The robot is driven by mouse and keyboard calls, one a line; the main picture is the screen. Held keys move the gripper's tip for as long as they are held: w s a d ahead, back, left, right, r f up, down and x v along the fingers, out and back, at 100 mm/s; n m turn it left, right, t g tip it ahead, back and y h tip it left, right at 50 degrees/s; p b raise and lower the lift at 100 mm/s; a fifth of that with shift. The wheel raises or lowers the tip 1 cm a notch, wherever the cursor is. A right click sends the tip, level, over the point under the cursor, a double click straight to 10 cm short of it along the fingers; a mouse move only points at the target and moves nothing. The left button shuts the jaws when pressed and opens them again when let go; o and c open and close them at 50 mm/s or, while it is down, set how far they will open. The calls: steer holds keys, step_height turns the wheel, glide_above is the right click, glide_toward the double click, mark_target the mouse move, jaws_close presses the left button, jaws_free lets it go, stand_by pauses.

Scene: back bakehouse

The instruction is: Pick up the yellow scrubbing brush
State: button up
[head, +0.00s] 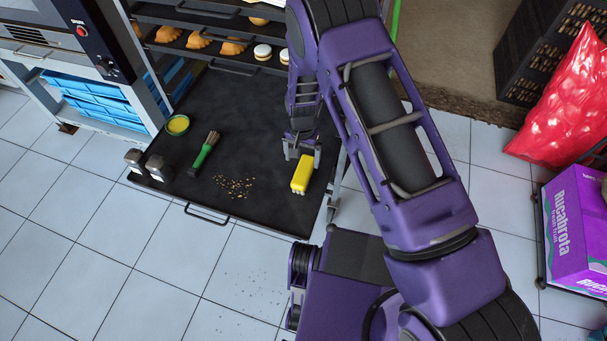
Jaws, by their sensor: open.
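The yellow scrubbing brush (302,174) lies on the dark tray surface (262,207), near its right side. It is a small yellow block with pale bristle tips showing at its lower end. My gripper (302,160) is open and points down at the brush's far end. Its fingers appear on either side of that end, but I cannot tell whether they touch it. The arm hides part of the tray and rack behind.
Left of the brush are crumbs (234,186), a green-handled brush (204,155), a yellow-green dish (178,125) and two metal shakers (154,167). Shelves with pastries (230,47) stand behind. A purple box (577,232) and red sack (565,105) are at right. Tiled floor is open in front.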

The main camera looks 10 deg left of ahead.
mark_target(304, 170)
steer(key=shift+s+d+f+b, duration=0.1)
steer(key=shift+d+f+b, duration=0.1)
steer(key=shift+f, duration=1.35)
steer(key=shift+s+d+f+b, duration=0.1)
steer(key=shift+f+b, duration=0.05)
steer(key=shift+f, duration=1.4)
steer(key=shift+c, duration=0.2)
jaws_close()
steer(key=shift+r, duration=0.1)
step_height(304, 170, up, 10)
steer(key=shift+f+p, duration=0.1)
steer(key=shift+p, duration=0.55)
